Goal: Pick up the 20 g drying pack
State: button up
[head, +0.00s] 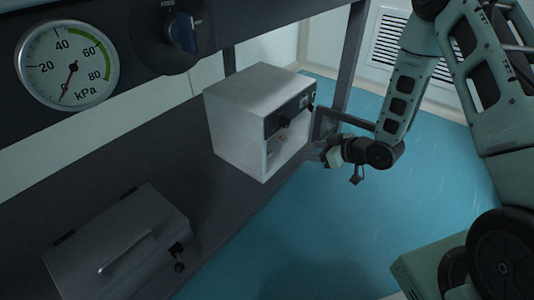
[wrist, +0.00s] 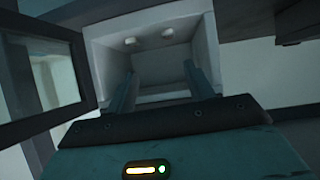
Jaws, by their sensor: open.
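A pale box-shaped cabinet (head: 236,128) stands on the dark bench with its front open. Inside it, two small whitish lumps show in the wrist view, one on the left (wrist: 130,41) and one on the right (wrist: 167,32). They may be drying packs; no label is readable, so I cannot tell which is 20 g. My gripper (head: 327,152) is just outside the cabinet's opening. In the wrist view its two fingers (wrist: 160,78) are apart, pointing into the cabinet, with nothing between them. The lumps lie beyond the fingertips.
The cabinet's dark-framed door (wrist: 38,75) is swung open beside my gripper. A grey lidded case (head: 120,245) with a handle sits on the bench at lower left. A pressure gauge (head: 68,65) and a blue knob (head: 183,33) are above. The blue floor (head: 330,230) is clear.

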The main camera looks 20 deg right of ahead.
jog(key=f+y, duration=0.1)
jog(key=b, duration=0.6)
send_near(271, 153)
jog(key=shift+w+a+f+t, duration=0.15)
jog(key=shift+w+a+f, duration=0.2)
jog(key=shift+w, duration=0.2)
jog(key=shift+w+a+f+t, duration=0.15)
jog(key=shift+w+a+f, duration=0.1)
jog(key=shift+w+a, duration=0.25)
jog(key=shift+w+a+f+b, duration=0.1)
jog(key=shift+w+a+b, duration=0.2)
jog(key=shift+w+b, duration=0.15)
jog(key=b+x, duration=0.3)
jog(key=x, duration=0.1)
jog(key=shift+s+a+f+b, duration=0.1)
jog(key=shift+f+b, duration=0.2)
jog(key=shift+b, duration=0.1)
jog(key=shift+w+a+f, duration=0.1)
jog(key=shift+w+a, duration=0.2)
jog(key=shift+w, duration=0.15)
jog(key=c, duration=1)
jog(key=shift+c, duration=0.2)
